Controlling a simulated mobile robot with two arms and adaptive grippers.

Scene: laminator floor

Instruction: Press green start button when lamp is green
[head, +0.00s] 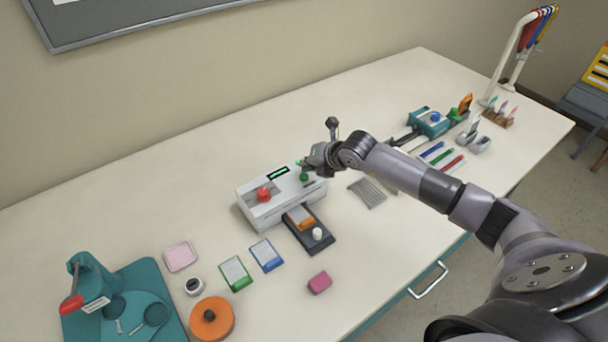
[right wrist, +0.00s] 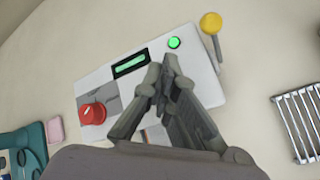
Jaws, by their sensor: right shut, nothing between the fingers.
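A green button (head: 304,177) shows just under my right gripper (head: 308,162) in the head view. In the right wrist view my right gripper (right wrist: 160,80) is shut and empty over the machine's right part; its fingers hide the panel below, and contact cannot be told. My left gripper is not in view.
A yellow ball on a stalk (right wrist: 210,23) stands beside the machine. A wire rack (head: 367,192) lies right of it. A dark tray with an orange card (head: 300,217) sits in front. A teal press (head: 127,300) stands at front left. The back left table is clear.

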